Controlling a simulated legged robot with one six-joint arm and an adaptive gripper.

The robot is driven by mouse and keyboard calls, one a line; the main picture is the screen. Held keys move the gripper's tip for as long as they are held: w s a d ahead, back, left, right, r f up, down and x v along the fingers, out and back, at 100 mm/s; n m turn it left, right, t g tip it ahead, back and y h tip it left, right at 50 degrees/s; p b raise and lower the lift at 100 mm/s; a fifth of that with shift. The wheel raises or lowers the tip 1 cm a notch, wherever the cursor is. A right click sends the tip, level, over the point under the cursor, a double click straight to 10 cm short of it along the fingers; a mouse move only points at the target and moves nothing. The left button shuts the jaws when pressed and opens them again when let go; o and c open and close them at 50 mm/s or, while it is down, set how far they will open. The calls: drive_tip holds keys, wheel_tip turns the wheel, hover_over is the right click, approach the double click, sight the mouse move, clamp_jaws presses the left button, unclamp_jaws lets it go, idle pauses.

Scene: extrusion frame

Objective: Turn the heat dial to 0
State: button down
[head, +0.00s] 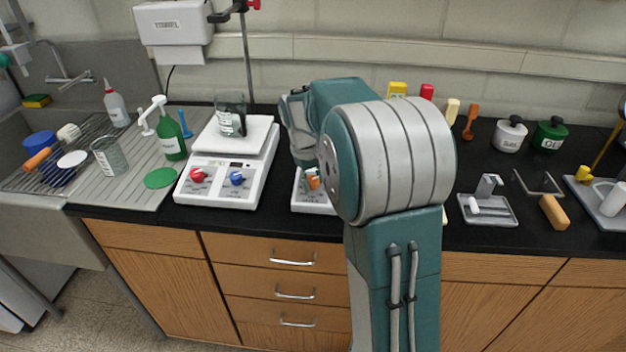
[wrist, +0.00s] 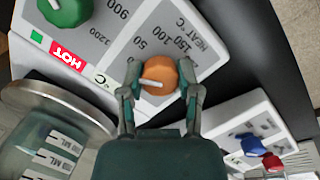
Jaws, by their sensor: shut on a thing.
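The orange heat dial (wrist: 158,76) sits on a grey panel printed "HEAT °C" with 50, 100 and 150 in the wrist view. Its white pointer line faces left in that view, and no 0 mark is readable. My gripper (wrist: 160,80) is shut on the dial, one finger on each side. In the head view the orange dial (head: 313,182) shows at the front of a white hot plate (head: 311,202), which my arm mostly hides. The fingers are hard to make out there.
A green dial (wrist: 64,10) and a red HOT label (wrist: 68,57) share the panel. A glass beaker (wrist: 42,143) stands close by on a round metal plate (wrist: 66,100). Left of my arm is another white device (head: 215,185) with red and blue dials.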

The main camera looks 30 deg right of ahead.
sight(305, 194)
drive_tip(key=shift+c, duration=1.5)
unclamp_jaws()
drive_tip(key=shift+w, duration=0.1)
wheel_tip(305, 194, up, 12)
drive_tip(key=a, duration=0.2)
drive_tip(key=shift+f, duration=0.15)
drive_tip(key=s+a+r+m+t, duration=0.1)
drive_tip(key=s+a+t, duration=0.1)
drive_tip(key=s+a, duration=0.35)
drive_tip(key=s+a+r+t, duration=0.1)
drive_tip(key=s+a, duration=0.2)
drive_tip(key=s, duration=0.5)
drive_tip(key=s+a+f+t+y, duration=0.1)
drive_tip(key=s+a+f, duration=0.1)
drive_tip(key=s, duration=0.4)
drive_tip(key=s+a+f+m+t, duration=0.1)
drive_tip(key=s+a+f, duration=0.1)
drive_tip(key=s, duration=0.4)
drive_tip(key=shift+f+t+y, duration=0.3)
drive_tip(key=shift+f+y, duration=0.1)
drive_tip(key=shift+f, duration=0.5)
